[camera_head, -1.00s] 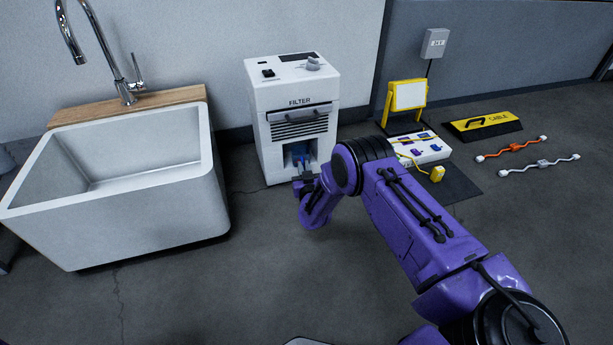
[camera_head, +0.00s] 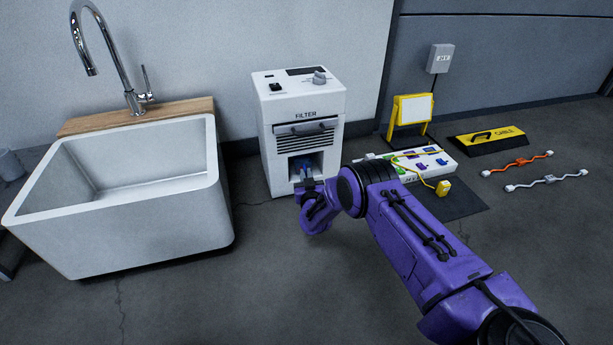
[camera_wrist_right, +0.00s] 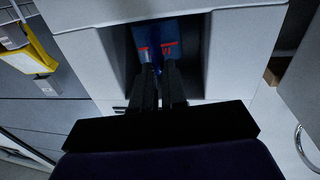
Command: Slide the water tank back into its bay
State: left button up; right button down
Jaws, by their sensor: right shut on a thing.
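The white filter unit (camera_head: 274,147) stands on the floor against the wall, with a dark open bay low in its front. The blue water tank (camera_head: 304,168) is inside the bay opening, mostly hidden by the bay walls and my gripper. My right gripper (camera_head: 306,184) is at the bay mouth. In the right wrist view, the fingers of my right gripper (camera_wrist_right: 160,78) are shut on the blue tank (camera_wrist_right: 170,32), which has red marks and sits between the bay's side walls. How deep the tank sits cannot be told. My left gripper is not in view.
A white sink (camera_head: 125,215) with a wooden back ledge stands left of the unit. To the right are a white panel (camera_head: 440,160) on a dark mat, a yellow stand (camera_head: 409,110), a cable ramp (camera_head: 487,140) and two cables. The floor in front is clear.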

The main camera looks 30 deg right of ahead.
jog(key=shift+a+f, duration=0.15)
jog(key=shift+f, duration=0.1)
dwell(0.6)
jog(key=c, duration=1.1)
grip_release()
